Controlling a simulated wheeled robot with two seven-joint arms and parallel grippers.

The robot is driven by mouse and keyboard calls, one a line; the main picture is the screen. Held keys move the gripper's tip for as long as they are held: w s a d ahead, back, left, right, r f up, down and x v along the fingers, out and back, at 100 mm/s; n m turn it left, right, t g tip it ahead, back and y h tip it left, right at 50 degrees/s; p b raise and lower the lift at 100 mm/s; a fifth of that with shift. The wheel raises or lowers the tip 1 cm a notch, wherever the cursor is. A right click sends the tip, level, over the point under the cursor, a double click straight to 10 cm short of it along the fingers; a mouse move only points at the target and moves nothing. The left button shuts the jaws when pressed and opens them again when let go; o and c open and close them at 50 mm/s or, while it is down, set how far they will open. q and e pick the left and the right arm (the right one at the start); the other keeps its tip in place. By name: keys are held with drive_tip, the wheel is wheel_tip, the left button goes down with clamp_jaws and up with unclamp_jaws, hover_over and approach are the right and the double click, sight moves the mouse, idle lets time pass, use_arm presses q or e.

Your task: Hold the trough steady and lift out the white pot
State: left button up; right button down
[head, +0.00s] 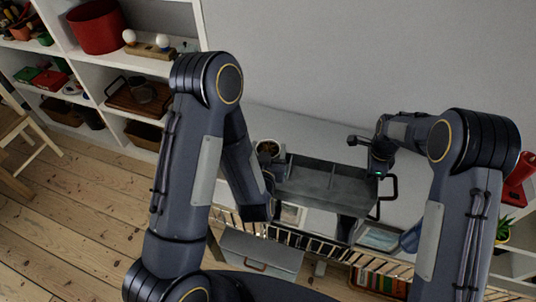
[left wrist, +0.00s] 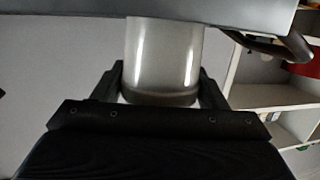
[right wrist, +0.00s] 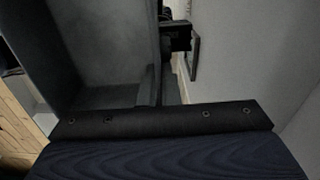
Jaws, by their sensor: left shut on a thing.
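The grey trough (head: 322,184), with upright dividers, stands against the wall; its interior also shows in the right wrist view (right wrist: 105,60). The white pot (head: 268,146), with dark contents, is at its left end. My left gripper is hidden behind my arm in the head view; in the left wrist view, my left gripper (left wrist: 160,85) is shut on the pot (left wrist: 162,58), a finger on either side. The trough's dark edge crosses the pot there. My right gripper (head: 377,172) is at the trough's right end; its close-set fingers (right wrist: 160,85) straddle the trough's wall.
A white shelf unit (head: 75,55) with a red bin (head: 96,26) and a tray stands at the left. Below the trough are a slatted rail (head: 300,240) and a grey box (head: 258,252). A plant (head: 503,228) is at the far right.

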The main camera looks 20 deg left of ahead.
use_arm(q)
wheel_tip(320, 180, up, 8)
drive_tip(key=shift+r, duration=0.2)
use_arm(e)
drive_tip(key=c, duration=2.1)
unclamp_jaws()
drive_tip(key=o, duration=0.5)
wheel_tip(320, 180, up, 12)
